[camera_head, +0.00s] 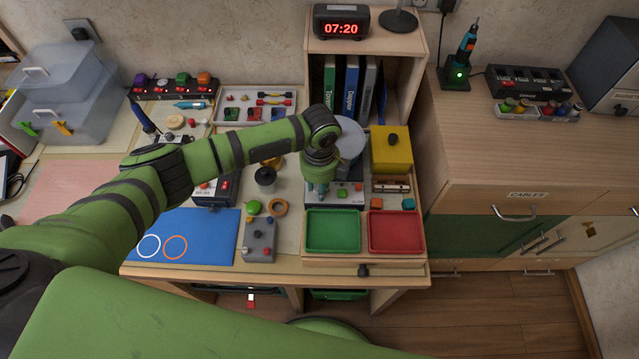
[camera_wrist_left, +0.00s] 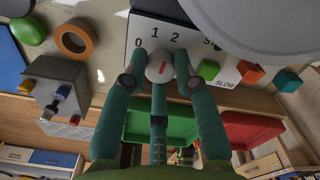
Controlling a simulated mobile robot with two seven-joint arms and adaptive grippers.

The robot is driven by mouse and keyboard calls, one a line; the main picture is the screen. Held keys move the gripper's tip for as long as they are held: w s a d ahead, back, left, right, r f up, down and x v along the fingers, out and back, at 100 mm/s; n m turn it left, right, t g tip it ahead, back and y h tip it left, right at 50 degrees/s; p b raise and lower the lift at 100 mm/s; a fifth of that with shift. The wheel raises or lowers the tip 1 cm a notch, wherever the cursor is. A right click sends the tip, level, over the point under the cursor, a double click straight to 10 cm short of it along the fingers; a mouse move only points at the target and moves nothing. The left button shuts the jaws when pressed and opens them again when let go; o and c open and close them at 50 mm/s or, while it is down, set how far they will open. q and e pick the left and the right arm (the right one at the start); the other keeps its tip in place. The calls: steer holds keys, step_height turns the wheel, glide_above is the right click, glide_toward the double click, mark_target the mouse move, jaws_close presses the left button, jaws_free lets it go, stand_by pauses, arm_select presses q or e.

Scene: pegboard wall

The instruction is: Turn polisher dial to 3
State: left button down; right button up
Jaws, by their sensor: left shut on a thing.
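The polisher (camera_head: 350,195) is a white-faced box with a large pale disc (camera_head: 350,140) above it, at the middle of the bench. Its dial (camera_wrist_left: 160,66) is a light round knob with a short red mark. The printed numbers 0, 1 and 2 show above the knob in the left wrist view; further marks to the right are partly covered by the disc. The red mark leans slightly up-left, toward about 1. My left gripper (camera_head: 319,186) reaches down to the polisher's front, and its green fingers (camera_wrist_left: 159,85) are closed around the dial. My right gripper is not in view.
A green tray (camera_head: 333,252) and a red tray (camera_head: 424,249) lie in front of the polisher. A grey switch box (camera_head: 246,241) and blue mat (camera_head: 190,222) are left. A shelf stands behind.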

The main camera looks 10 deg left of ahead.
arm_select(q)
steer(key=m, duration=0.6)
steer(key=shift+b, duration=0.35)
steer(key=m+b, duration=0.1)
steer(key=m, duration=0.5)
steer(key=shift+m, duration=0.4)
steer(key=c, duration=1)
jaws_free()
steer(key=shift+r, duration=0.15)
step_height(320, 180, up, 12)
steer(key=shift+f, duration=0.1)
